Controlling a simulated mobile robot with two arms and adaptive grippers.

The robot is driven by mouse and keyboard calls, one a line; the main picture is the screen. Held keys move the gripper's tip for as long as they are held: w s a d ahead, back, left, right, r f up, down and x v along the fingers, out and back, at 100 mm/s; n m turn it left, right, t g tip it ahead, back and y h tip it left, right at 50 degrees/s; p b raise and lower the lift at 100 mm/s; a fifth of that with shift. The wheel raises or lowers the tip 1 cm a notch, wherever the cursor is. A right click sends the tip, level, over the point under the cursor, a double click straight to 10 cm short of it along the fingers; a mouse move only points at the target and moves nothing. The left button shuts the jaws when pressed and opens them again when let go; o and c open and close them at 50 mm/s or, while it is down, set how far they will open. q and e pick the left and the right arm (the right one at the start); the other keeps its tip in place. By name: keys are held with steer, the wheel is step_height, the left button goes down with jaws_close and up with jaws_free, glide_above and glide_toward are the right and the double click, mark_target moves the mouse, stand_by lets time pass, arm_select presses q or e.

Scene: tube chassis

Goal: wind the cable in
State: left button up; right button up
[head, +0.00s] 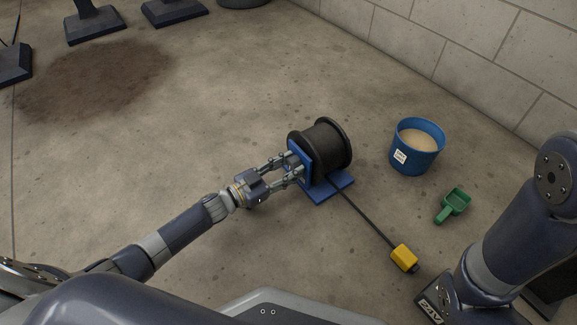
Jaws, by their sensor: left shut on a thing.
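A black cable reel (328,143) sits on a blue stand (329,190) on the concrete floor, near the middle of the head view. A dark cable (362,213) runs from under the reel toward the lower right. It ends at a yellow block (404,257) lying on the floor. My left gripper (294,166) reaches in from the left and is shut at the near left side of the reel, by the blue upright plate. What it grips, likely a crank handle, is hidden by its fingers. My right arm shows at the right edge, but its gripper is not visible.
A blue bucket (416,163) of pale granular material stands right of the reel. A green scoop (453,205) lies in front of it. A block wall (474,55) runs along the back right. Dark stands (95,25) are at the upper left.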

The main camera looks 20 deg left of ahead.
arm_select(q)
steer(key=m+p, duration=0.1)
steer(key=m, duration=0.2)
steer(key=shift+m, duration=0.3)
steer(key=m, duration=0.3)
steer(key=shift+w+a+m, duration=0.1)
steer(key=shift+m, duration=0.2)
steer(key=m, duration=0.4)
steer(key=shift+a+r, duration=0.1)
steer(key=shift+r, duration=0.05)
steer(key=m, duration=0.4)
steer(key=m+b, duration=0.1)
steer(key=m, duration=0.3)
steer(key=shift+r+m, duration=0.15)
steer(key=shift+m, duration=0.15)
steer(key=m+b, duration=0.1)
steer(key=m, duration=0.3)
steer(key=shift+r+m, duration=0.1)
steer(key=shift+m, duration=0.2)
steer(key=m, duration=0.4)
steer(key=shift+r, duration=0.1)
steer(key=shift+d+m, duration=0.2)
steer(key=shift+m, duration=2)
